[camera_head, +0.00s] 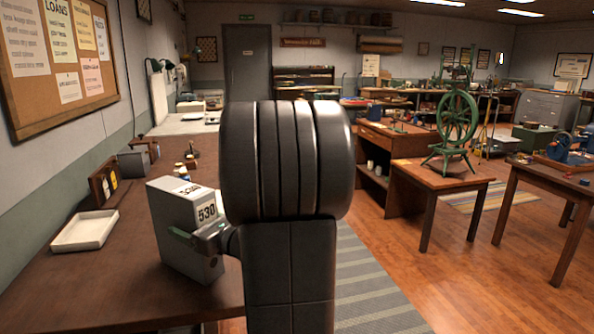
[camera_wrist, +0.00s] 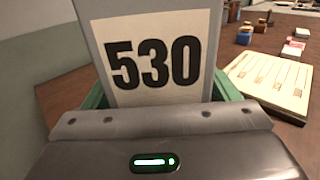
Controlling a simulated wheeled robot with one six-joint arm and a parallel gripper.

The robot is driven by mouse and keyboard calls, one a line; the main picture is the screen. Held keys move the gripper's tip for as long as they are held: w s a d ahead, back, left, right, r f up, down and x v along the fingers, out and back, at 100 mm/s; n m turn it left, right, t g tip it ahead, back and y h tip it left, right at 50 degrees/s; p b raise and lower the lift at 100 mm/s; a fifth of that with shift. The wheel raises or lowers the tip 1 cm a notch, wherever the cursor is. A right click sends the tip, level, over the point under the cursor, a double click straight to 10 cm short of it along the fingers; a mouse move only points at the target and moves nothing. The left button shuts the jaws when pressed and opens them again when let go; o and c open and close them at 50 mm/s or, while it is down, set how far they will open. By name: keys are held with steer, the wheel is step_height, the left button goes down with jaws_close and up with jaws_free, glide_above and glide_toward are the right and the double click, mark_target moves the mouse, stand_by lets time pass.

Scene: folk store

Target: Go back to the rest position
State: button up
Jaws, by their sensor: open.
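My gripper (camera_head: 183,235) is at the side of a grey box file labelled 530 (camera_head: 172,212), which stands upright on the brown counter at the left of the head view. In the wrist view the box (camera_wrist: 150,15) fills the upper middle, with the green fingers of my gripper (camera_wrist: 160,96) showing on both sides of it. The jaws are open, with the lower part of the box between them. The fingertips are hidden behind the box, so I cannot tell whether either finger touches it. My dark arm covers the middle of the head view.
The counter (camera_head: 105,285) holds a white tray (camera_head: 85,230), a small rack (camera_head: 104,184) and small bottles. A slotted pale board (camera_wrist: 268,85) lies right of the box in the wrist view. A green spinning wheel (camera_head: 457,120) stands on a table. Open wooden floor (camera_head: 450,270) lies at right.

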mark_target(190, 190)
steer(key=shift+r, duration=0.45)
steer(key=s+d+f, duration=0.3)
steer(key=s+d, duration=0.3)
steer(key=d, duration=0.4)
steer(key=x, duration=1.2)
step_height(190, 190, up, 10)
steer(key=shift+s+d+p, duration=0.1)
steer(key=shift+p, duration=0.85)
steer(key=shift+d+f, duration=0.25)
steer(key=shift+d+f+p, duration=0.2)
steer(key=shift+d+p, duration=0.1)
steer(key=shift+d, duration=0.5)
steer(key=shift+r, duration=0.1)
